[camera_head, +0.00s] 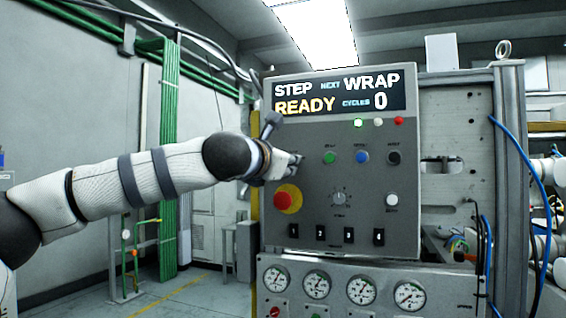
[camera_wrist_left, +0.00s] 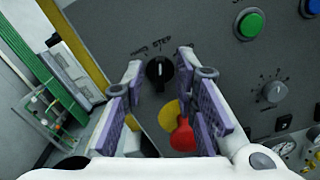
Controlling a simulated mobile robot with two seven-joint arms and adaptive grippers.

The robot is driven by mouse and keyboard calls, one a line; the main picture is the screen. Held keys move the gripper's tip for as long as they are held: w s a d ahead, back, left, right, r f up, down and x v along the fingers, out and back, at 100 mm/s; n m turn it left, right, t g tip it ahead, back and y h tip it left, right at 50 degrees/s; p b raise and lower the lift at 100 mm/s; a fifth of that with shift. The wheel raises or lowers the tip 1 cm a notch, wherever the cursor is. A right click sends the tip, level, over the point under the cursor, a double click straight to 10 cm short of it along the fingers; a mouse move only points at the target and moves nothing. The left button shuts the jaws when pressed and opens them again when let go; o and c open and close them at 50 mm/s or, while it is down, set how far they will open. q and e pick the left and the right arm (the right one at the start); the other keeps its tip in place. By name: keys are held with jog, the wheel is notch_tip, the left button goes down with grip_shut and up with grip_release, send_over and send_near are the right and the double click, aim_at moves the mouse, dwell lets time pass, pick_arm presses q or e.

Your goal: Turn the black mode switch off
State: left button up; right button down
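The black mode switch (camera_wrist_left: 160,71) is a round knob on the grey panel (camera_head: 326,262). Its light mark points up toward the word STEP; HAND is printed to its left, and the label on the right is hidden by a finger. My left gripper (camera_wrist_left: 159,64) is open, with one finger on each side of the switch in the picture; I cannot tell whether they touch it. In the head view my left gripper (camera_head: 296,160) is at the panel's left side and hides the switch. The display (camera_head: 338,96) reads STEP, READY, CYCLES 0. My right gripper is not in view.
A red emergency button (camera_head: 284,201) on a yellow disc sits just below the gripper. Green (camera_head: 330,158), blue (camera_head: 362,157) and black (camera_head: 394,158) buttons lie to the right, with a dial (camera_head: 339,199) below. Pressure gauges (camera_head: 317,285) are underneath.

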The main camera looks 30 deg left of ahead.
pick_arm(q)
grip_shut()
